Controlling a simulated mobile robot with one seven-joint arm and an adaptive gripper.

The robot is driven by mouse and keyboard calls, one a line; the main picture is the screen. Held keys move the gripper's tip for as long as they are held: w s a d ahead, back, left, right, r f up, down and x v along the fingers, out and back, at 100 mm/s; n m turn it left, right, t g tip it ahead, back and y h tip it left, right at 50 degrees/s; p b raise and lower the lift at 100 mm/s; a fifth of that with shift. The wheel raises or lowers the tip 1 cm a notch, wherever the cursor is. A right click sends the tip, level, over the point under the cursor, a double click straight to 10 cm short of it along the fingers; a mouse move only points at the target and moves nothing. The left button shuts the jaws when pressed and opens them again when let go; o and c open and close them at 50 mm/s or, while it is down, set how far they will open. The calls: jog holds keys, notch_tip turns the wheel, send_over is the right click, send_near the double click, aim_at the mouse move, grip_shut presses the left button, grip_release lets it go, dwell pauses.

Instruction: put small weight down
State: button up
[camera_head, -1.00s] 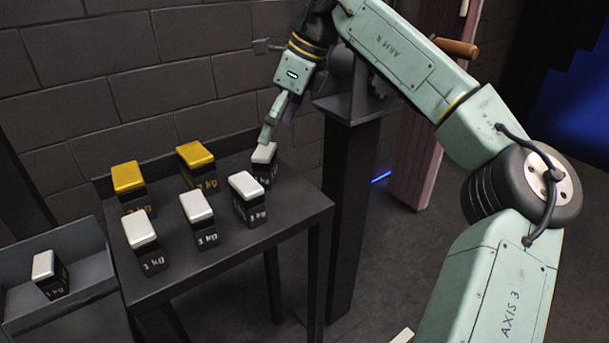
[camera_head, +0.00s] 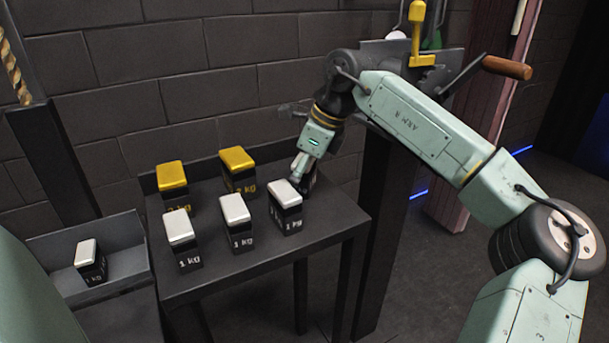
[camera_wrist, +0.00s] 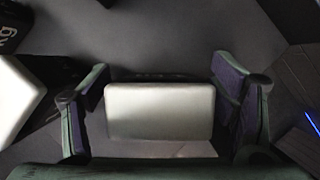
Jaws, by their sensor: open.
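A small white-topped black weight (camera_wrist: 160,110) stands at the back right of the dark table (camera_head: 330,222). In the head view it is mostly hidden behind my gripper (camera_head: 302,172) and a front weight (camera_head: 286,207). In the wrist view my gripper (camera_wrist: 162,92) is open, with one finger on each side of this weight and a gap visible on both sides. Two more white-topped 1 kg weights (camera_head: 181,240) (camera_head: 237,223) stand along the table's front. Two yellow-topped weights (camera_head: 173,186) (camera_head: 239,171) stand at the back.
A grey tray (camera_head: 125,236) at the left holds another white-topped 1 kg weight (camera_head: 90,262). A dark post (camera_head: 385,230) with a lever and wooden handle (camera_head: 506,67) stands right of the table. A brick wall is behind. The table's right front corner is bare.

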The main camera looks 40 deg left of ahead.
jog(key=shift+c, duration=0.3)
grip_shut()
dwell(0.8)
